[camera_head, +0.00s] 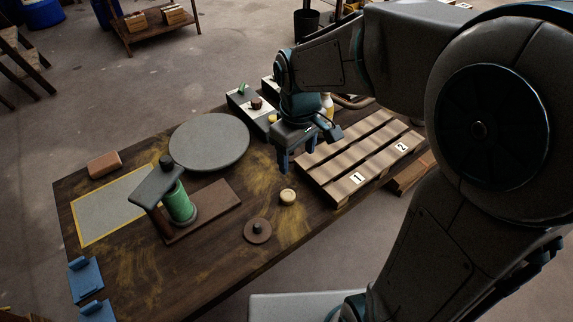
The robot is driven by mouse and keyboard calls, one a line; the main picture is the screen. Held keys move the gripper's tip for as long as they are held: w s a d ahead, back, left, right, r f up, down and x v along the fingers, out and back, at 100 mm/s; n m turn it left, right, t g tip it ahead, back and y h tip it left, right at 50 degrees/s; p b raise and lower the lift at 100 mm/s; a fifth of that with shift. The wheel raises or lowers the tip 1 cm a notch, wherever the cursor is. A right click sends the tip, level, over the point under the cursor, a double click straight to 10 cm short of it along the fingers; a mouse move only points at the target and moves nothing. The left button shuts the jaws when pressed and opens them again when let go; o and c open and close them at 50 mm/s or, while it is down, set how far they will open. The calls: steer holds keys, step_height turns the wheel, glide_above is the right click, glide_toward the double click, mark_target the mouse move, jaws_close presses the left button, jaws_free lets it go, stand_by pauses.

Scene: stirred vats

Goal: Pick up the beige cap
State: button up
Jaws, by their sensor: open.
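A small round beige cap (288,196) lies on the dark wooden table, between a brown disc with a knob and the slatted pallet. My gripper (297,166) hangs above the table, up and slightly right of the cap in the picture. Its blue fingers point down and look apart, with nothing seen between them. The cap is clear of the fingers and fully visible.
The brown knobbed disc (257,230) lies near the cap. A slatted pallet (335,188) marked 1 and 2 is at right. A green cylinder (180,205) under a dark lever stands at left. A grey round plate (209,141) lies behind. Small boxes (247,112) stand at the back.

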step_height(320, 180, down, 3)
steer(key=w+a+n, duration=0.2)
steer(key=b, duration=0.2)
glide_above(288, 194)
steer(key=shift+m, duration=0.3)
steer(key=f, duration=0.7)
steer(key=shift+w+a+f, duration=0.15)
steer(key=shift+a+f, duration=0.05)
steer(key=shift+a, duration=0.05)
steer(key=shift+d+f+b, duration=0.2)
steer(key=shift+f+b, duration=0.1)
steer(key=shift+f, duration=2.65)
steer(key=c, duration=1)
